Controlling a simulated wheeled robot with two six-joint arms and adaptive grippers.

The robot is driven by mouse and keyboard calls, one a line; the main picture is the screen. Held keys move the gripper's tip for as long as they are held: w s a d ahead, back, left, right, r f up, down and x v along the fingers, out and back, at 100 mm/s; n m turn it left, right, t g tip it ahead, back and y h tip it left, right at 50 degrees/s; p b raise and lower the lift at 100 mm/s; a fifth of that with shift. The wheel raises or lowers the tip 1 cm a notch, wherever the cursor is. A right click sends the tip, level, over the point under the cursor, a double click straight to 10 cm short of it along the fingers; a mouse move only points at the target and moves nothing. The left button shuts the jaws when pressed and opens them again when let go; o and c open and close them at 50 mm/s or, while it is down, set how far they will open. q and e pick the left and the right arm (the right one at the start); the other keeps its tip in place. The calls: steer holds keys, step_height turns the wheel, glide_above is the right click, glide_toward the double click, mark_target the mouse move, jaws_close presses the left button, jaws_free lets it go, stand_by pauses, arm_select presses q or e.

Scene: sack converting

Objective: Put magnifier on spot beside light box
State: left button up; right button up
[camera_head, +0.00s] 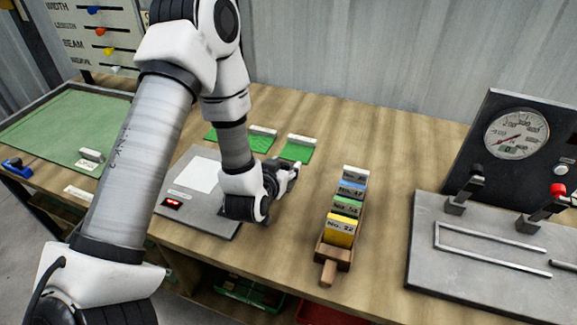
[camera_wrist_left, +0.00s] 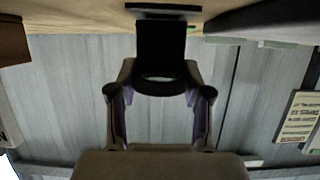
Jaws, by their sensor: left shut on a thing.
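The light box (camera_head: 168,204) is a flat grey plate with a white square and a small red display, left of centre on the bench in the head view. My left gripper (camera_head: 287,176) is at its right side, low over the bench. In the left wrist view my left gripper (camera_wrist_left: 158,98) is shut on a dark magnifier (camera_wrist_left: 162,42), which has a round lens between the fingers. Its flat far end is at or close to the wooden surface; contact cannot be told. In the head view the gripper mostly hides the magnifier. I see no marked spot.
A wooden rack (camera_head: 334,253) of coloured numbered cards stands right of the gripper. Further right are a grey plate (camera_head: 425,235) with metal rails and a gauge panel (camera_head: 505,140). Green pieces (camera_head: 297,150) lie behind the gripper. A green mat (camera_head: 62,130) lies left.

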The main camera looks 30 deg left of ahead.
arm_select(q)
steer(key=shift+w, duration=0.1)
steer(key=o, duration=1.1)
steer(key=shift+o, duration=0.2)
steer(key=shift+s+r, duration=0.2)
steer(key=shift+s, duration=0.1)
steer(key=shift+f, duration=0.1)
